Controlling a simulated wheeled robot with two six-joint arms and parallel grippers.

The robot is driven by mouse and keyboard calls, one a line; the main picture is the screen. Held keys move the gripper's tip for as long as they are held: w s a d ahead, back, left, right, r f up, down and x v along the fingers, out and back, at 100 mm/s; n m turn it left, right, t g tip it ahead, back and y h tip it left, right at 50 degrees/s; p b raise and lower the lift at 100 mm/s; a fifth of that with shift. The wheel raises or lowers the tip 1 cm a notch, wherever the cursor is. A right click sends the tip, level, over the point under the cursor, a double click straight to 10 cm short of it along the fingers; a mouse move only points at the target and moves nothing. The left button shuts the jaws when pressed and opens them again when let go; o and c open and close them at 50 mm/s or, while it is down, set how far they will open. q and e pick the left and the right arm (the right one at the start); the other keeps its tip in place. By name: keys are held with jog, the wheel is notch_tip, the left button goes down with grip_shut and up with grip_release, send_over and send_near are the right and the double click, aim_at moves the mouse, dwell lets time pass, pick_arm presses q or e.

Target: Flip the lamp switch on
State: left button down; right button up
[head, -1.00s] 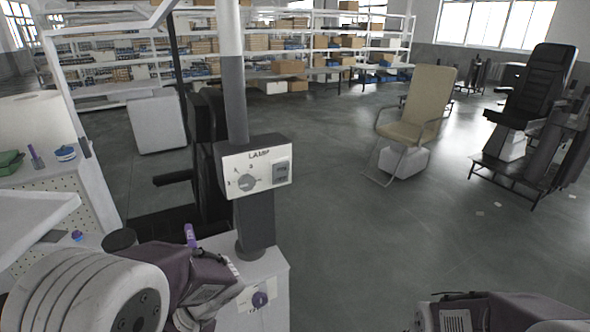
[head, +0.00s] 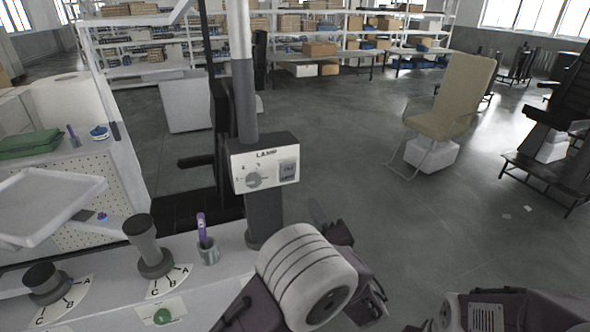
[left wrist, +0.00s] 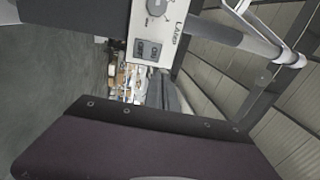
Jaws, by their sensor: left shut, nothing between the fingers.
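The lamp box (head: 265,163) is dark with a white front marked LAMP, mounted on an upright post. Its face carries a round grey knob (head: 253,180) at left and a dark rocker switch (head: 288,171) at right. The left wrist view shows the rocker (left wrist: 147,51) with halves marked ON and OFF; I cannot tell which half is pressed. My left gripper (head: 322,213) is shut and empty, below and right of the box, apart from it. My right gripper (head: 462,312) shows only partly at the bottom right edge; its fingertips are not clear.
The console below the box bears two dark dial levers (head: 148,242) (head: 42,281), a green button (head: 162,316) and a purple pen in a cup (head: 208,250). A white tray (head: 48,205) stands at left. A beige chair (head: 447,105) stands on open floor at right.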

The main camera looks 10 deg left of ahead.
pick_arm(q)
jog(key=p, duration=0.5)
send_near(292, 164)
jog(key=x, duration=0.6)
jog(key=shift+w+a+r+p, duration=0.15)
jog(key=shift+w+a+p, duration=0.15)
jog(key=shift+w, duration=0.05)
